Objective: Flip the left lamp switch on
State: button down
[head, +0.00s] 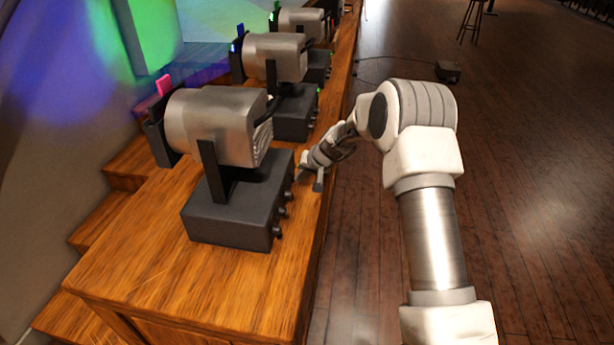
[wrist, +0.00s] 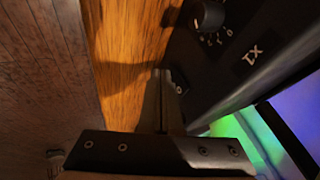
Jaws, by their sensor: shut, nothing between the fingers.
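The leftmost and nearest lamp (head: 215,125) is a grey spotlight with a pink tab, mounted on a dark control box (head: 235,220). Several small knobs (head: 280,212) line the box's right side; I cannot make out which one is the switch. In the head view, my gripper (head: 312,180) is beside the far end of that side, low over the bench edge. In the wrist view, my gripper (wrist: 170,75) is shut and empty next to a dark panel (wrist: 235,70) with a round knob (wrist: 208,15) and white marks. Whether the fingertips touch the panel is unclear.
Two more lamps stand behind on the same wooden bench (head: 150,270), one with a blue tab (head: 272,55) and one with a green tab (head: 300,20). The floor (head: 530,190) to the right is open. A small dark box (head: 448,71) with a cable lies there.

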jog(key=shift+f, duration=0.15)
jog(key=b, duration=0.2)
jog(key=shift+f+y+b, duration=0.25)
jog(key=shift+y+b, duration=0.05)
jog(key=shift+b, duration=0.05)
jog(key=shift+a+r+p, duration=0.15)
jog(key=shift+r+p, duration=0.15)
jog(key=shift+r, duration=0.1)
jog(key=shift+r+p, duration=0.3)
jog(key=shift+r, duration=0.45)
